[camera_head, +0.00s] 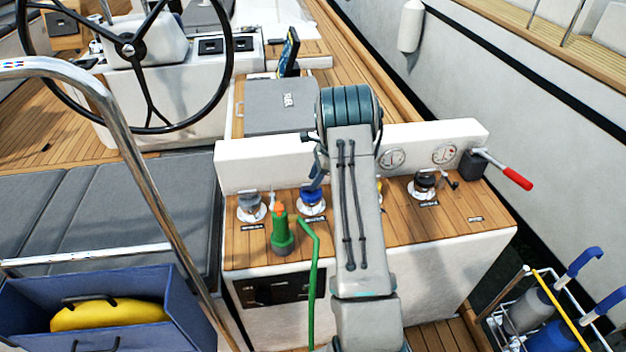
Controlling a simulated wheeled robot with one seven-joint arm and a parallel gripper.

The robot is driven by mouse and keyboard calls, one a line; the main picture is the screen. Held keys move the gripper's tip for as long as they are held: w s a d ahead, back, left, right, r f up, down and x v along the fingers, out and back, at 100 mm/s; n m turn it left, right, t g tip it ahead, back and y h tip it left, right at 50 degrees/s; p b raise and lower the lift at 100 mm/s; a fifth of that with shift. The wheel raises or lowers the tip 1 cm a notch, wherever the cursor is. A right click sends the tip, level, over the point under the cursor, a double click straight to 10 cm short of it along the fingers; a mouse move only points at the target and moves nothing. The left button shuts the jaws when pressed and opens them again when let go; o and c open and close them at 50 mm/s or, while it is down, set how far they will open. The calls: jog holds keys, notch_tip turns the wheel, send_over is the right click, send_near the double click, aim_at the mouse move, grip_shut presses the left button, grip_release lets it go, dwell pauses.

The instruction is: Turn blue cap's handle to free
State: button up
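The blue cap (312,195) sits on a white round base on the wooden console top, left of my arm. Its handle cannot be made out clearly; my arm covers part of the area around it. My arm reaches over the console, and a small dark blue-grey part of its far end (317,174) shows just above the blue cap. The fingers are mostly hidden behind my arm link. I cannot tell whether they touch the cap or its handle, or whether they are open or shut.
A grey-capped fitting (250,206) and a green nozzle (283,237) with a green hose stand left. A yellow cap is mostly hidden. A black-capped fitting (425,184) and a red-handled lever (515,178) are right. A white upright panel (262,170) with gauges stands behind.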

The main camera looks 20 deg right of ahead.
jog(key=shift+x, duration=1.05)
grip_shut()
